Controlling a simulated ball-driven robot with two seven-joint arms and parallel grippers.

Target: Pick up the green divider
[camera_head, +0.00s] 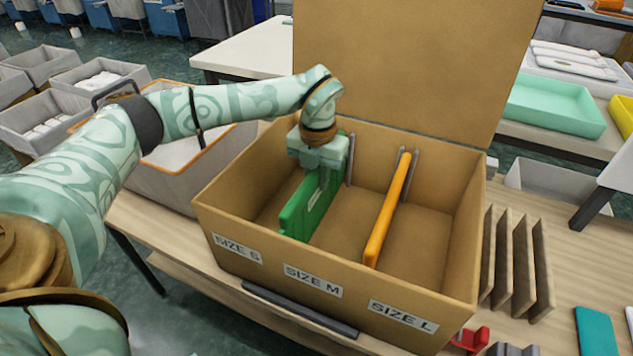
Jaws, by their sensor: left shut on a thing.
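The green divider (312,205) stands upright inside the brown box (330,262), between the SIZE S and SIZE M sections. My left gripper (322,160) reaches down into the box from above and is shut on the divider's top edge near its far end. The gripper hides part of the divider's upper edge. An orange divider (390,210) stands to the right, between the SIZE M and SIZE L sections. My right gripper is not in view.
The box's raised back panel (400,60) stands tall behind. Several brown panels (515,260) stand on the table right of the box. A red object (470,338) lies near the front right corner. A grey bin (180,160) is at the left.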

